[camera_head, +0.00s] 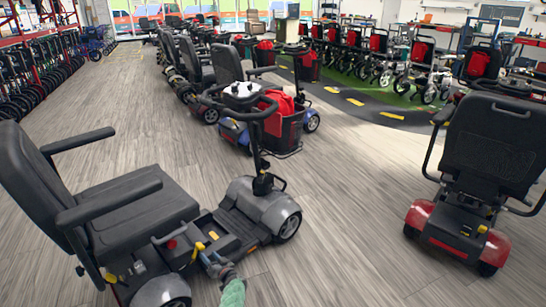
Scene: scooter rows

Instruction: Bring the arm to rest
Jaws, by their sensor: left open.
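My left gripper (210,259) shows small at the bottom of the head view, with a green and dark arm part behind it. It is open, and its tips are beside the low side of a grey mobility scooter (255,205), near the yellow parts under the seat. I cannot tell whether the tips touch the scooter. The scooter has a wide black seat (135,205) with armrests and a black tiller with handlebars. My right gripper is not in view.
A red scooter (470,225) stands at the right. A row of scooters with red bags (280,112) runs toward the back. Wood floor (345,225) is clear between the grey and red scooters.

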